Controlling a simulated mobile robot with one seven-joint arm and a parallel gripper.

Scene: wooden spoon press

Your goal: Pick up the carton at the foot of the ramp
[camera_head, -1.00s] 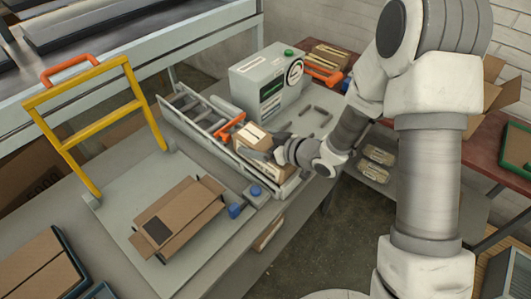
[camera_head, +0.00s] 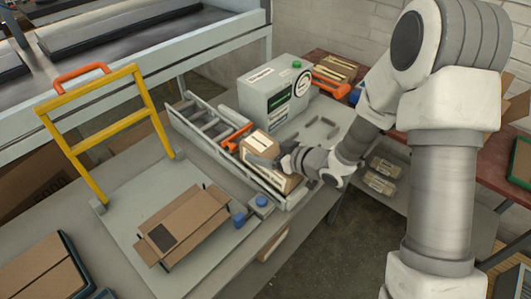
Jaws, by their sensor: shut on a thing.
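The brown carton (camera_head: 262,143), with a pale label on top, sits at the lower, front end of the grey roller ramp (camera_head: 196,115). My gripper (camera_head: 268,163) reaches in from the right and is shut on the carton, with a dark finger across its near upper side. The far finger is hidden. The carton's base is hidden by the ramp's near side rail, so I cannot tell whether it is clear of the rollers. An orange bar (camera_head: 234,137) crosses the ramp just behind the carton.
A grey-green machine (camera_head: 262,92) with a dial stands behind the ramp. An open carton (camera_head: 190,222) lies on the plate with the yellow frame (camera_head: 94,112). Blue-topped buttons (camera_head: 261,201) sit near the ramp's foot. A red-brown table (camera_head: 480,160) is at right.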

